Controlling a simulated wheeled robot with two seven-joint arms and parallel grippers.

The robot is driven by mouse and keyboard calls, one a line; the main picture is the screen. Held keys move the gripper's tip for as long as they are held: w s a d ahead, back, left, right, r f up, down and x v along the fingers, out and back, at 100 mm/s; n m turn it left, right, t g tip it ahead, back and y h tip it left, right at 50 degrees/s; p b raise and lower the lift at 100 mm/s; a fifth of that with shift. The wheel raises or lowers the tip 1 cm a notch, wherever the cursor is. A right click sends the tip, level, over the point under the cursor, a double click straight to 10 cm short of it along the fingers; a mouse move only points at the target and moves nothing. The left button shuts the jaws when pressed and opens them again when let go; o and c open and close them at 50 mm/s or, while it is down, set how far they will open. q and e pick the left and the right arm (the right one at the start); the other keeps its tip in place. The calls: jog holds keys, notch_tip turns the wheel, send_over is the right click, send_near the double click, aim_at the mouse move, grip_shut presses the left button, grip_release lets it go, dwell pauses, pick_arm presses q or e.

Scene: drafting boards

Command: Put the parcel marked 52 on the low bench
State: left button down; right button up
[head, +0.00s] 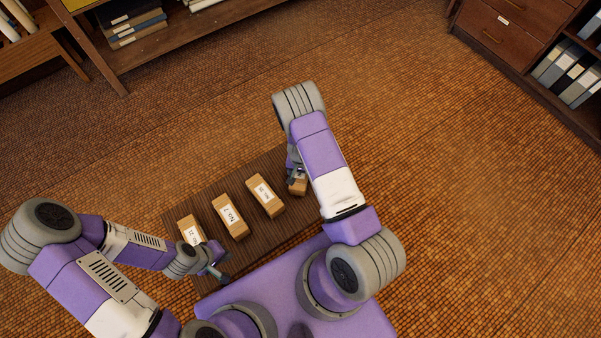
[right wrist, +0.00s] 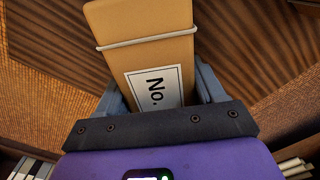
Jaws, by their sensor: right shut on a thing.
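My right gripper (head: 297,177) is shut on a brown parcel (head: 298,187) at the right part of the dark wooden low bench (head: 285,227). In the right wrist view the held parcel (right wrist: 150,45) has a white band and a white label reading "No."; its number is hidden by the gripper. I cannot tell whether it touches the bench. My left gripper (head: 219,276) is by the bench's near left edge, close to the leftmost parcel; its fingers are too small to read.
Three other labelled parcels stand in a row on the bench: a leftmost one (head: 191,230), one marked No. 7 (head: 230,217), and another (head: 265,196) with a number too small to read. A drawer cabinet (head: 505,30) stands at the upper right. Open floor surrounds the bench's far side.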

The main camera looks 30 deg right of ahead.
jog(key=o, duration=1.4)
jog(key=shift+f, duration=0.1)
jog(key=shift+r, duration=0.25)
notch_tip(320, 180, up, 12)
jog(key=p, duration=0.4)
jog(key=shift+f, duration=0.2)
jog(key=s+a+f+n+y, duration=0.1)
jog(key=s+a+f+n, duration=0.2)
jog(key=s+a, duration=0.55)
jog(key=s+a+r+n+y, duration=0.1)
jog(key=s+a, duration=0.1)
jog(key=s+a+r+y, duration=0.1)
jog(key=s+a, duration=0.1)
jog(key=a, duration=0.1)
jog(key=s+a+r+n+y, duration=0.1)
jog(key=s+a, duration=0.2)
jog(key=shift+s+r+n+t+p, duration=0.1)
jog(key=shift+r+n+t+p, duration=0.2)
